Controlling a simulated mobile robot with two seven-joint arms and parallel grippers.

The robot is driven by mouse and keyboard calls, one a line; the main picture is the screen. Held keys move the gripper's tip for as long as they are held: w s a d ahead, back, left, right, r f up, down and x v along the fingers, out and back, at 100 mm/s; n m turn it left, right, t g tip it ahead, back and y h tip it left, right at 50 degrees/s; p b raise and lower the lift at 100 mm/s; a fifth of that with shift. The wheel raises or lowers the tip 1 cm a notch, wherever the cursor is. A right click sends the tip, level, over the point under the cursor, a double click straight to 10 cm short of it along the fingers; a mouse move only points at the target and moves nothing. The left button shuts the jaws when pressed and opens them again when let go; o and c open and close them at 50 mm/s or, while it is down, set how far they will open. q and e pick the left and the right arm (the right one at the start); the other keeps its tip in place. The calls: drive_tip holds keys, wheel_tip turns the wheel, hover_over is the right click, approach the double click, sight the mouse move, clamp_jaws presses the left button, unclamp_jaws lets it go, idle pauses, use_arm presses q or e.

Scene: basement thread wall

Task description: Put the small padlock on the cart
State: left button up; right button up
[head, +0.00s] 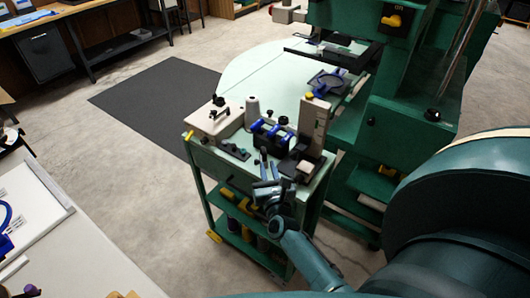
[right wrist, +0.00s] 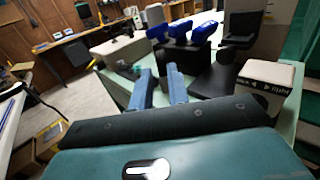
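The green cart (head: 200,158) stands in the middle of the head view, its top crowded with items. My right gripper (head: 268,169) is over the cart top's front edge. Its two blue-grey fingers (right wrist: 158,88) are apart in the right wrist view, with pale green cart top showing between them and nothing held. I cannot pick out the small padlock with certainty in either view. Small dark items (head: 234,150) lie on the cart top left of the gripper, too small to identify. My left gripper is not in view.
A large green machine (head: 415,110) stands behind right. A white-topped table (head: 65,255) is at left; floor lies between.

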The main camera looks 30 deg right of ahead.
drive_tip(key=s+a+r+n+y, duration=0.2)
drive_tip(key=s+a+n+y, duration=0.3)
drive_tip(key=n, duration=0.8)
drive_tip(key=s+a+r+n+y, duration=0.2)
drive_tip(key=s+a+n+y, duration=0.2)
drive_tip(key=a+n, duration=0.55)
drive_tip(key=s+a+f+n+g, duration=0.2)
drive_tip(key=s+f+n+g, duration=0.4)
drive_tip(key=n, duration=1.4)
drive_tip(key=s+f, duration=0.4)
drive_tip(key=s, duration=0.2)
drive_tip(key=shift+s+n+g+y, duration=0.15)
drive_tip(key=shift+n+g+y, duration=0.15)
drive_tip(key=shift+n+g, duration=0.1)
